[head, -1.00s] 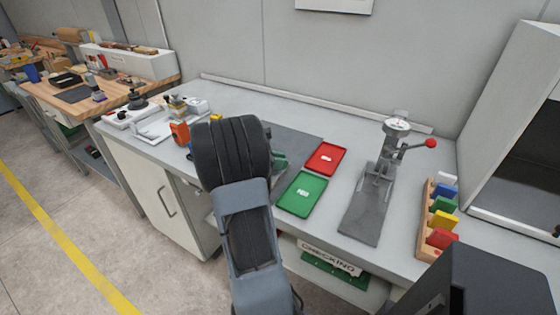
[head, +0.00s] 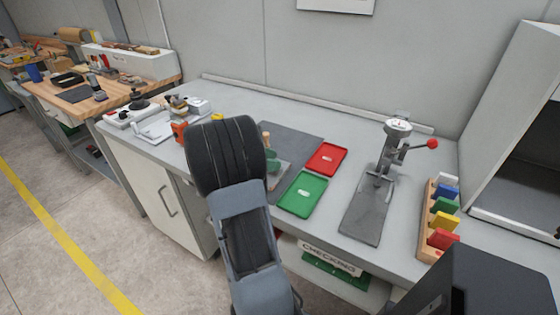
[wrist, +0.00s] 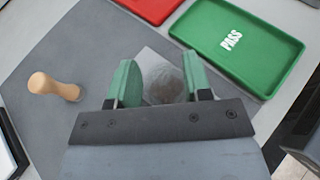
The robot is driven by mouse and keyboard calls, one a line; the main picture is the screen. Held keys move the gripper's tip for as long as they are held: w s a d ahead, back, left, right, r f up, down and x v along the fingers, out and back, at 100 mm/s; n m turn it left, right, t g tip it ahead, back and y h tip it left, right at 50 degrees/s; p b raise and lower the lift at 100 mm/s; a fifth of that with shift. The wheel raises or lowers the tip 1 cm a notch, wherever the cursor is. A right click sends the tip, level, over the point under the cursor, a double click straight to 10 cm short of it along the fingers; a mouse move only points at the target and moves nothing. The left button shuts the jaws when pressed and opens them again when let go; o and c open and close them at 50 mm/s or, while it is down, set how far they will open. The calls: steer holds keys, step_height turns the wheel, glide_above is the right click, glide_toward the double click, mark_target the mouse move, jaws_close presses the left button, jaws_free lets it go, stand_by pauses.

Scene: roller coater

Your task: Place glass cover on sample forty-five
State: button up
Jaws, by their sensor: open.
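In the wrist view, my gripper (wrist: 160,79) is open, its two green fingers spread on either side of a round grey, mottled disc (wrist: 163,86). The disc is over a pale square plate (wrist: 152,56) on the dark grey mat (wrist: 60,130). I cannot tell whether the disc is the glass cover or a sample, or whether the fingers touch it. No number forty-five is readable. In the head view, my arm hides much of the mat, and a green finger (head: 272,160) shows beside my wrist.
A wooden-knobbed tool (wrist: 55,88) stands on the mat left of my fingers in the wrist view. A green PASS tray (wrist: 240,42) and a red tray (head: 326,159) lie right of the mat. Further right are a lever press (head: 367,205) and a wooden rack (head: 428,220) of coloured blocks.

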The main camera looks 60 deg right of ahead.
steer(key=v, duration=0.9)
steer(key=s+a+f+m+t+y, duration=0.1)
steer(key=a+m+t+y, duration=0.3)
steer(key=a, duration=1.1)
steer(key=s+a+f+m+t+y, duration=0.2)
steer(key=a+m+t+y, duration=0.3)
steer(key=a, duration=1.1)
steer(key=f+t+y, duration=0.1)
steer(key=t, duration=0.2)
steer(key=shift+s+t, duration=0.2)
steer(key=shift+t, duration=0.1)
step_height(320, 180, up, 6)
steer(key=p, duration=0.5)
